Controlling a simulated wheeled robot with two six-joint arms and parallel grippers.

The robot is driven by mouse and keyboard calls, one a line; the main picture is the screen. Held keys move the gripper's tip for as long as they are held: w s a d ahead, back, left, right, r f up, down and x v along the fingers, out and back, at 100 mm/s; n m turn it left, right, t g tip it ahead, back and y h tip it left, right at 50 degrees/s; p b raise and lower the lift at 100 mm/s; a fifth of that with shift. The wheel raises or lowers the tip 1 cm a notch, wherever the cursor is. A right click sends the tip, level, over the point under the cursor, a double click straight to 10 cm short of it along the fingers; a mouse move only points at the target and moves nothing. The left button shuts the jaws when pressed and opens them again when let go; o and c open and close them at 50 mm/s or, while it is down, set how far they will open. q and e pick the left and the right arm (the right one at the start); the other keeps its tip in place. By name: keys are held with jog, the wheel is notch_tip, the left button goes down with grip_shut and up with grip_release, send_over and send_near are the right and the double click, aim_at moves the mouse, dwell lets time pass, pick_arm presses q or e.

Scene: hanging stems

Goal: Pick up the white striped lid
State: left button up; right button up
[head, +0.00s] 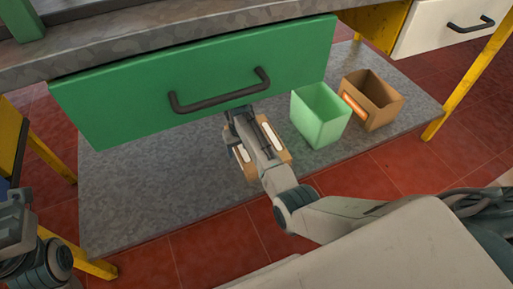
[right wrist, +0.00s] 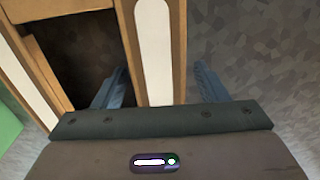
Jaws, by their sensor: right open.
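The white striped lid (head: 272,139) shows as a brown, open, box-like piece with white stripes on its walls, partly hidden by my right arm in the head view. In the right wrist view one striped wall of the lid (right wrist: 154,48) lies between the two fingers. My right gripper (right wrist: 157,88) is open: the left finger is over the dark hollow, the right finger is outside the wall. I cannot tell whether either finger touches it. In the head view the right gripper (head: 240,122) is below the green drawer. My left gripper (head: 15,222) is partly in view at the left edge.
A green drawer (head: 215,60) with a dark handle juts out close above my right gripper. A light green bin (head: 320,128) and a brown box (head: 382,118) with an orange label stand to the right. The grey floor slab (head: 150,200) is bare at the left.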

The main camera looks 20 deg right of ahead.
jog(key=shift+f, duration=0.45)
jog(key=shift+r, duration=0.1)
jog(key=c, duration=0.9)
jog(key=shift+r, duration=0.1)
